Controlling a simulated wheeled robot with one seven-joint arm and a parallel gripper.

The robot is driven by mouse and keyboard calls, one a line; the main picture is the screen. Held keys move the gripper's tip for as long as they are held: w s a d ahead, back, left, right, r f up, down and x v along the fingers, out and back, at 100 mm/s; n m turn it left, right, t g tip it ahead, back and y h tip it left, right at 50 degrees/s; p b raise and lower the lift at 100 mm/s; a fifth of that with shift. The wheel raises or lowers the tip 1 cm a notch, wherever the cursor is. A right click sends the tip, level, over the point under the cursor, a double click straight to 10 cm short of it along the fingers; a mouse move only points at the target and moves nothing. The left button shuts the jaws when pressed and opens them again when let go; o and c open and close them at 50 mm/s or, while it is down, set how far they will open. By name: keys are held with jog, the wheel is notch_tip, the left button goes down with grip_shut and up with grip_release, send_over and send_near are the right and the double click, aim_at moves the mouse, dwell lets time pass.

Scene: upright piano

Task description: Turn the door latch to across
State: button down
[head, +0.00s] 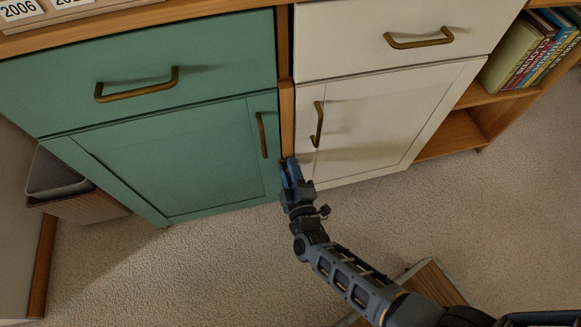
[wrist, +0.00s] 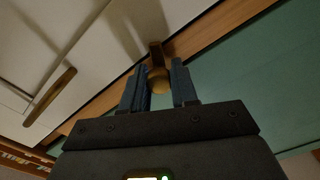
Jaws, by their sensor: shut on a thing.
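The door latch (wrist: 155,51) is a small brass piece with a rounded end, in the wrist view at the wooden strip between the white and green doors. Its bar reaches up from between my fingers, at an angle to the strip. My gripper (wrist: 159,88) has its two blue fingers shut on the latch's rounded end. In the head view my gripper (head: 291,172) is low at the strip between the doors and hides the latch. The green door (head: 175,160) and the white door (head: 365,125) both look closed.
Brass handles stand out close by on the green door (head: 262,135) and the white door (head: 318,124). Drawers sit above both doors. A waste bin (head: 90,207) stands at the left, and a shelf with books (head: 535,50) is at the right.

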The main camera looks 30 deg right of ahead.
jog(key=n, duration=0.5)
jog(key=shift+a, duration=0.1)
jog(key=shift+f+n, duration=0.1)
jog(key=shift+n, duration=0.3)
jog(key=c, duration=0.9)
grip_release()
jog(key=shift+p, duration=0.3)
jog(key=shift+c, duration=0.2)
jog(key=p+v, duration=0.1)
jog(key=v, duration=0.6)
jog(key=shift+s+p, duration=0.3)
jog(key=shift+s, duration=0.05)
